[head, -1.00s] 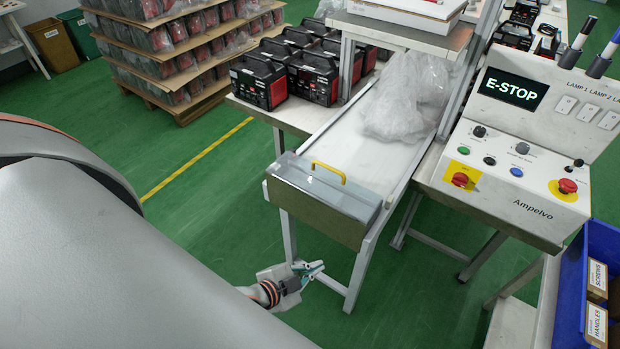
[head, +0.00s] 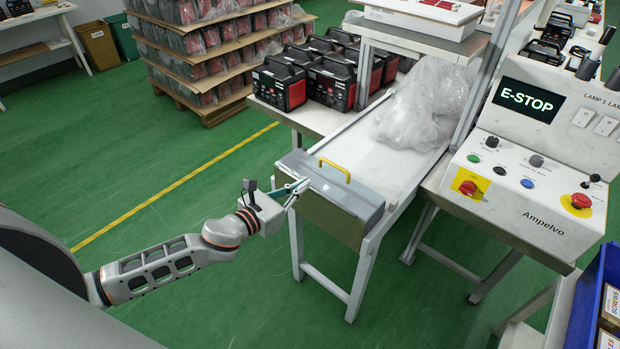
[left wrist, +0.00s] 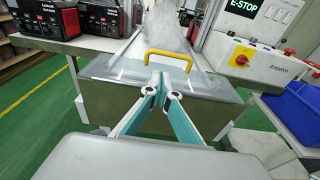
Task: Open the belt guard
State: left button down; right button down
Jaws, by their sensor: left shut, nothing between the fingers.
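The belt guard (head: 330,202) is a box with a clear top and an olive front, at the near end of the white conveyor belt (head: 378,150). It looks closed. Its yellow handle (head: 335,167) arches up from the top; it also shows in the left wrist view (left wrist: 168,58). My left gripper (head: 304,184) is shut and empty, at the guard's left front corner in the head view. In the left wrist view its fingertips (left wrist: 160,82) are in front of the guard, below the handle. I cannot tell whether they touch the guard. My right gripper is not in view.
Crumpled clear plastic (head: 425,100) lies on the belt. A control panel (head: 535,150) showing E-STOP stands to the right, with a blue bin (head: 592,290) near it. Black and red power units (head: 280,84) stand on the table behind. The green floor at left is clear.

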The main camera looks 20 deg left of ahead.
aim_at(324, 175)
pick_arm(q)
jog(key=x, duration=0.9)
jog(key=shift+w+d, duration=0.15)
jog(key=shift+w, duration=0.1)
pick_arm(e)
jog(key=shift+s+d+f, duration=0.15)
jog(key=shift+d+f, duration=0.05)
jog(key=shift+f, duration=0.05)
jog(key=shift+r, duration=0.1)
